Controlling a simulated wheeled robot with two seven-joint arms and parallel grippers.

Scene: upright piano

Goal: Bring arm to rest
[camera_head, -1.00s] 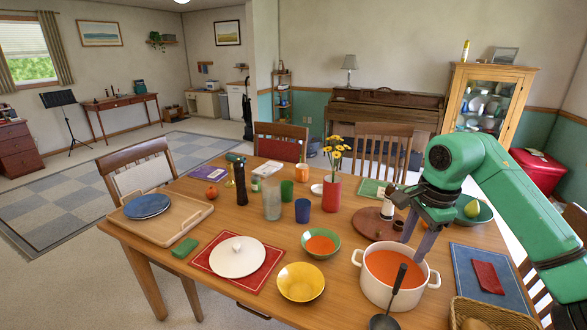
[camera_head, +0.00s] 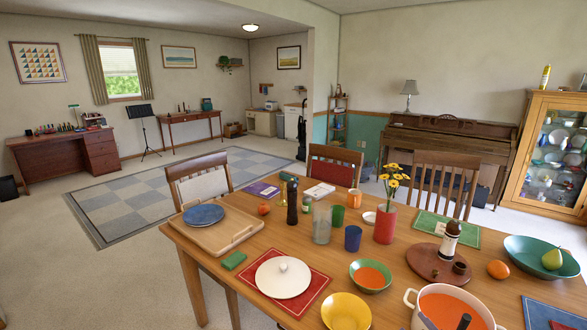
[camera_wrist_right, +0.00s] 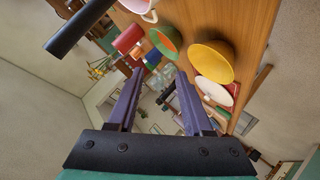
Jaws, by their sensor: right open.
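My right gripper (camera_wrist_right: 159,74) shows in the right wrist view. Its two purple fingers are apart, with nothing held between them. Beyond them, the wooden table (camera_wrist_right: 255,25) appears tilted, with the yellow bowl (camera_wrist_right: 212,62) and the green bowl with orange contents (camera_wrist_right: 165,42). A thick dark rod (camera_wrist_right: 80,28), which looks like the ladle's handle, crosses the upper left close to the camera. In the head view neither arm nor gripper shows. My left gripper is in no view.
Open floor (camera_head: 95,275) lies left of the table.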

